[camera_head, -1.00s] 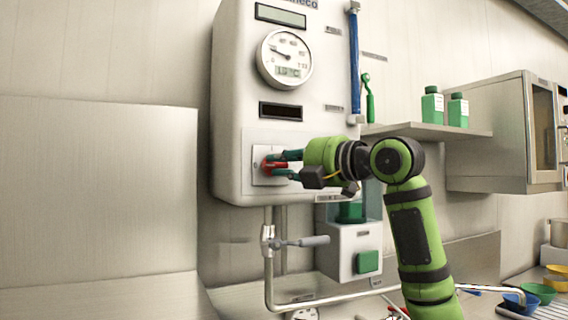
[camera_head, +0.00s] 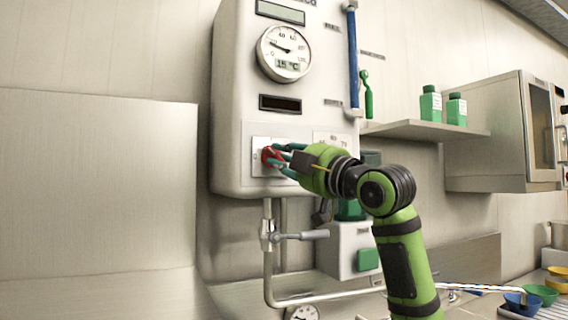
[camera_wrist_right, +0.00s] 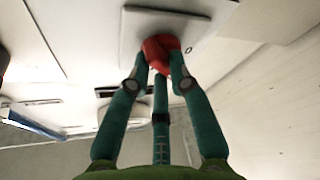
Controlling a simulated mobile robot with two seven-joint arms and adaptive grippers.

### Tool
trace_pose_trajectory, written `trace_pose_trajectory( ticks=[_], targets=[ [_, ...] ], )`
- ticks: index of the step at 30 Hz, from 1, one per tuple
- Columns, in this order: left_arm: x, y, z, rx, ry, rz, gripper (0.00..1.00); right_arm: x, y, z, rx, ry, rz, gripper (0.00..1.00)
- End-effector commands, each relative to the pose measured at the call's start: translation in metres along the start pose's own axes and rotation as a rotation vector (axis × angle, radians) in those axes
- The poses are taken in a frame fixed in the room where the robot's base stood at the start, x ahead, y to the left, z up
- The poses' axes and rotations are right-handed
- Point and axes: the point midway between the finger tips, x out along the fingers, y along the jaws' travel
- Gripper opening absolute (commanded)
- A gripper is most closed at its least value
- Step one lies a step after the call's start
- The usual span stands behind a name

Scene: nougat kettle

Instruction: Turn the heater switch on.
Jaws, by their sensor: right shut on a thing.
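The heater (camera_head: 230,120) is a white wall-mounted box with a round gauge (camera_head: 284,54) and a small display reading about 15 °C. Low on its front, a red switch knob (camera_head: 267,155) sits on a pale switch plate (camera_head: 259,171). My right gripper (camera_head: 276,155) is at the plate with its teal fingers shut around the red knob. The right wrist view shows the fingers closing on the red knob (camera_wrist_right: 160,50) against the pale plate; the fingertips partly cover it. My left gripper is not in view.
A pipe with a grey-handled valve (camera_head: 298,236) runs below the heater. A blue tube (camera_head: 353,65) stands at its right side. A shelf (camera_head: 425,130) holds two green bottles. Coloured bowls (camera_head: 540,293) stand at lower right.

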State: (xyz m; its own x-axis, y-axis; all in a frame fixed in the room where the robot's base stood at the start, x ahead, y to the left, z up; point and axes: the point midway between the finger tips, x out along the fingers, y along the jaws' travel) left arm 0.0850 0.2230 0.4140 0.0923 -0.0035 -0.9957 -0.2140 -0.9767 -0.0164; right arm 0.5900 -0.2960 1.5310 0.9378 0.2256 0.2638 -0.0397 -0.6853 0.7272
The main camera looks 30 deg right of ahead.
Motion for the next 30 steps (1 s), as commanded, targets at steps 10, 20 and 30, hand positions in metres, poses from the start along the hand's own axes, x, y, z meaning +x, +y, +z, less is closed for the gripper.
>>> trace_pose_trajectory(
  ticks=[10,20,30],
  targets=[
    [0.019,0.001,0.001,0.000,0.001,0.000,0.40,-0.001,-0.005,0.001,0.305,0.003,0.127,0.00],
    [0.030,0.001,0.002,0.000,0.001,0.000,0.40,-0.001,-0.007,0.001,0.564,0.003,0.234,0.00],
    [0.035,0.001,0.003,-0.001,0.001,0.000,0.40,0.000,-0.007,0.000,0.725,0.001,0.300,0.00]
  ],
)
